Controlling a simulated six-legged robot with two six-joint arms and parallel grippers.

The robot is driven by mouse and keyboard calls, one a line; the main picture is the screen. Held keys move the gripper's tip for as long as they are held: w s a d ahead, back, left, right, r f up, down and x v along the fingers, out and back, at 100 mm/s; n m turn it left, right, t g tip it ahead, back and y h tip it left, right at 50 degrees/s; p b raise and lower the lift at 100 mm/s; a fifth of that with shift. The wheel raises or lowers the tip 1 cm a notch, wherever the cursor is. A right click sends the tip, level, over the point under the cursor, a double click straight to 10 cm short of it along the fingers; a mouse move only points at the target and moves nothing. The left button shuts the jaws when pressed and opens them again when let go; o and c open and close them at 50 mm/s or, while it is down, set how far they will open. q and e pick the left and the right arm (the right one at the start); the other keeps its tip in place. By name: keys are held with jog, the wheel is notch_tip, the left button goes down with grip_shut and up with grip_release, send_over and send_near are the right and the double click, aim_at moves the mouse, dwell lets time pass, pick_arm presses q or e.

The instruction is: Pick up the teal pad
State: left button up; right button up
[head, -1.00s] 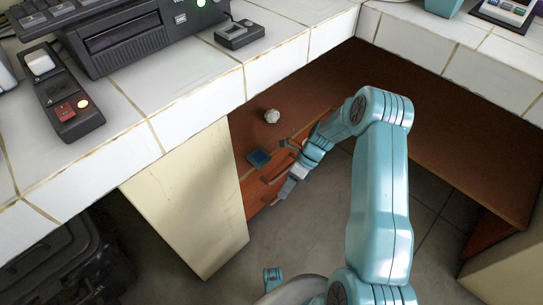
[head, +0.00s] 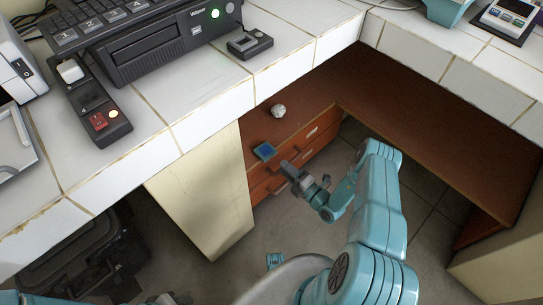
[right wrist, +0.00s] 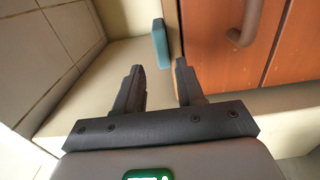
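The teal pad (head: 265,151) is a small flat square with a blue top, lying on the brown wooden surface near its front edge above the drawers. In the right wrist view, the teal pad (right wrist: 160,42) shows edge-on just beyond the fingertips. My right gripper (head: 284,166) is close in front of the pad, to its lower right, apart from it. In the right wrist view, the right gripper (right wrist: 159,65) is open and empty, with the pad roughly in line with its gap.
A crumpled pale ball (head: 278,110) lies behind the pad. Drawers with dark handles (head: 277,186) are below it. The white tiled counter (head: 225,95) overhangs at the left, above a cream side panel (head: 200,190).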

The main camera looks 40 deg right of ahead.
aim_at(272, 157)
jog(key=w, duration=0.2)
jog(key=w+b, duration=0.1)
jog(key=w, duration=0.1)
jog(key=w+b, duration=0.1)
jog(key=w, duration=0.2)
jog(key=shift+a, duration=0.3)
grip_shut()
notch_tip(272, 157, up, 3)
jog(key=shift+f+p, duration=0.2)
jog(key=shift+p, duration=0.7)
